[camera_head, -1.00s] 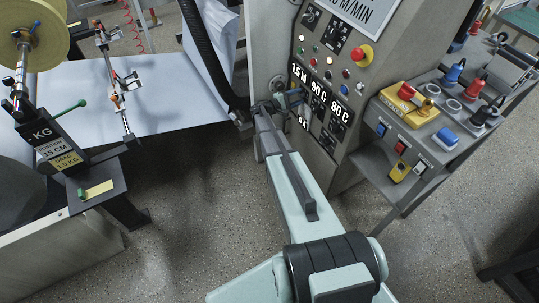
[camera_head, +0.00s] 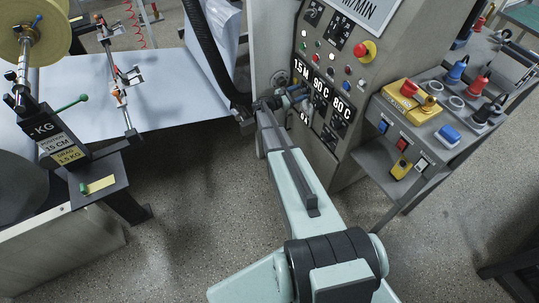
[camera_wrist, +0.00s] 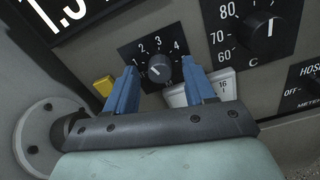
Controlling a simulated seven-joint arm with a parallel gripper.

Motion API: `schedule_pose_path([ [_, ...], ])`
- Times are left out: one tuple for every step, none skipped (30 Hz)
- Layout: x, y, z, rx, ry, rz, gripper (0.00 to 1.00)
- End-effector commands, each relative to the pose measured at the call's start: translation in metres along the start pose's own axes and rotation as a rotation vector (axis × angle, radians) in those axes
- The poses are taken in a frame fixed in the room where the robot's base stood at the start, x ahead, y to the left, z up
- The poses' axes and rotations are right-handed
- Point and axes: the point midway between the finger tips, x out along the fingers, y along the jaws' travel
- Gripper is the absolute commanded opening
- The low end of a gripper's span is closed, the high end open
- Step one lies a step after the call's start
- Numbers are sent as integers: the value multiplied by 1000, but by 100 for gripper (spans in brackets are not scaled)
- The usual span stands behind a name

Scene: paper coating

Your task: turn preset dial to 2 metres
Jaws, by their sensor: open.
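The preset dial (camera_wrist: 159,69) is a small dark round knob on a black plate marked 1 to 4 in the wrist view. A pale pointer line shows on its face; I cannot tell exactly which mark it meets. My gripper (camera_wrist: 160,66) is open, with one blue finger on the left of the dial and the other on its right. Small gaps seem to show beside the knob; contact is unclear. In the head view my gripper (camera_head: 297,95) is at the lower left of the control panel and hides the dial. The display above (camera_head: 302,70) reads 1.5 M.
A second knob (camera_wrist: 268,28), marked 60 to 80 C, is at the upper right of the dial. A yellow block (camera_wrist: 104,86) and a white label (camera_wrist: 200,92) sit near the fingers. A round metal flange (camera_wrist: 40,138) is at the left. A red stop button (camera_head: 365,50) is higher up.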

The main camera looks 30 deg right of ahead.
Motion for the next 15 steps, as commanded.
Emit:
schedule_pose_path([
  [0,0,0,-40,0,0,54],
  [0,0,0,-67,0,0,54],
  [0,0,0,-102,0,0,54],
  [0,0,0,-129,0,0,54],
  [0,0,0,-155,0,0,54],
  [0,0,0,-191,0,1,54],
  [0,0,0,-217,0,1,54],
  [-4,0,0,-228,0,2,54],
  [-13,0,0,-224,0,2,54],
  [-18,0,0,-223,0,2,54],
  [-23,0,1,-222,0,3,54],
  [-29,0,0,-222,0,3,54],
  [-34,0,1,-221,0,3,54],
  [-39,0,1,-221,0,3,54],
  [-45,0,1,-221,-1,3,54],
])
